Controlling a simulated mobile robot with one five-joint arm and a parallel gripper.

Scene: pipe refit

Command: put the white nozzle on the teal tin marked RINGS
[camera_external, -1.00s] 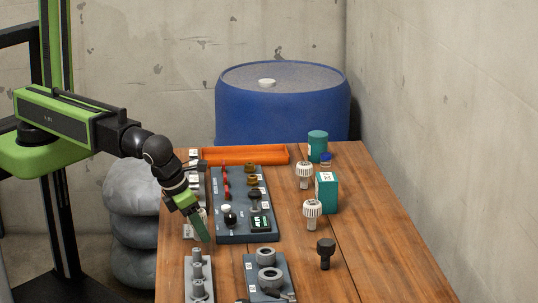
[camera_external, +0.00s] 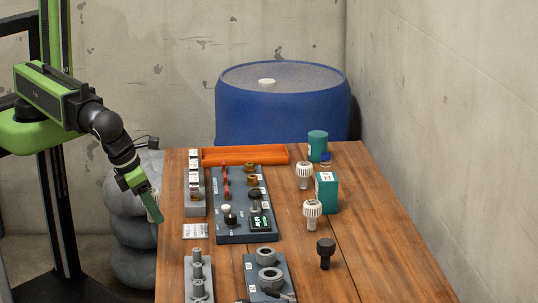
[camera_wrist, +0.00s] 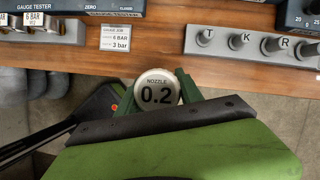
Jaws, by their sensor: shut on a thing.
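My gripper (camera_external: 153,206) is shut on a white round nozzle (camera_wrist: 157,92), whose face reads NOZZLE 0.2 in the wrist view. Its green fingers grip it from both sides. In the external view the nozzle (camera_external: 154,203) is mostly hidden behind the fingers. My gripper hangs just past the table's left edge, apart from the tabletop. A round teal tin (camera_external: 318,144) stands upright at the far right of the table, with nothing seen on its top. Its label is too small to read. A teal box (camera_external: 327,194) stands nearer, also labelled.
Two white ribbed-head pieces (camera_external: 304,172) and a black-headed one (camera_external: 325,252) stand right of centre. A dark gauge tester panel (camera_external: 232,190), a grey rack (camera_external: 195,205) and an orange tray (camera_external: 245,155) fill the left and back. The right side is clear.

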